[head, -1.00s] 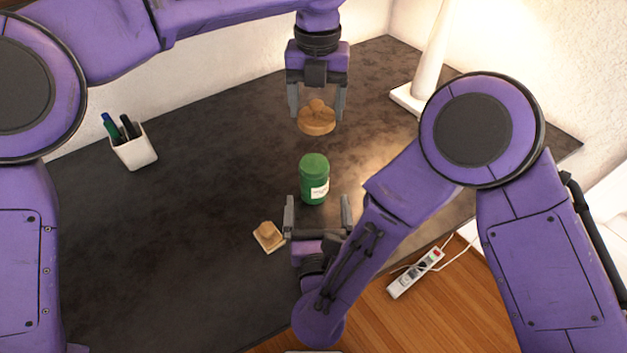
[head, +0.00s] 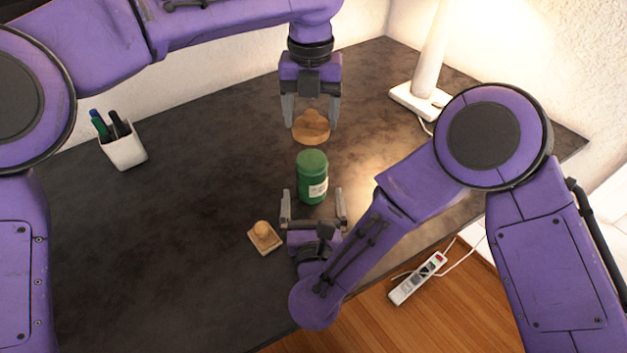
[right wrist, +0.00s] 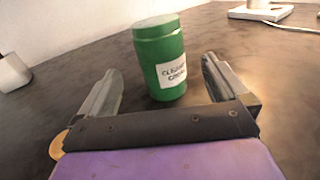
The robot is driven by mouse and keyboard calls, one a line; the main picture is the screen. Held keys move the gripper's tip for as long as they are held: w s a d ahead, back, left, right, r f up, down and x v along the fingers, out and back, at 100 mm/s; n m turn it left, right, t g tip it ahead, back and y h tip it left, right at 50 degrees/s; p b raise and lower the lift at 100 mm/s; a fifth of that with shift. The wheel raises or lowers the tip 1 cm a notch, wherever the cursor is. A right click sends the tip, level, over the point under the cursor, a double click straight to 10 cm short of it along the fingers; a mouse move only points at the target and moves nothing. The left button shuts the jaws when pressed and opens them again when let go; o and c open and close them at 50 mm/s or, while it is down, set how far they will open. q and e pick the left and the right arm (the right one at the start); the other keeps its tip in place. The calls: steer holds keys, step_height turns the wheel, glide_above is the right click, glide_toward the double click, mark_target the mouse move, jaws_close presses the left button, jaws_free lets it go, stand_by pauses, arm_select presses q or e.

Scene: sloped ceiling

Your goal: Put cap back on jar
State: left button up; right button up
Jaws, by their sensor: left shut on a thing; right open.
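A green jar (head: 312,184) with a white label stands upright on the dark desk; it also shows in the right wrist view (right wrist: 160,60). My left gripper (head: 311,120) points down and is shut on a round wooden cap (head: 311,132) with a knob. It holds the cap in the air, beyond the jar in the head view and apart from it. My right gripper (head: 313,194) is open, low on the near side of the jar. In the right wrist view the jar stands ahead, between the lines of its two fingers (right wrist: 160,72). I cannot tell whether the fingers flank the jar.
A square wooden piece with a knob (head: 264,238) lies on the desk (head: 170,240) left of my right gripper. A white pen cup (head: 124,150) stands at the left, a white lamp (head: 428,70) at the back right. A power strip (head: 418,278) lies below the desk.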

steer(key=w, duration=0.8)
steer(key=shift+a, duration=0.1)
steer(key=c, duration=1.5)
arm_select(q)
glide_above(312, 159)
steer(key=shift+w+f, duration=0.1)
steer(key=shift+f, duration=2.45)
arm_select(e)
steer(key=shift+o, duration=0.2)
arm_select(q)
steer(key=shift+f, duration=0.85)
steer(key=shift+f, duration=0.7)
steer(key=o, duration=1.1)
steer(key=shift+c, duration=0.2)
step_height(312, 159, up, 12)
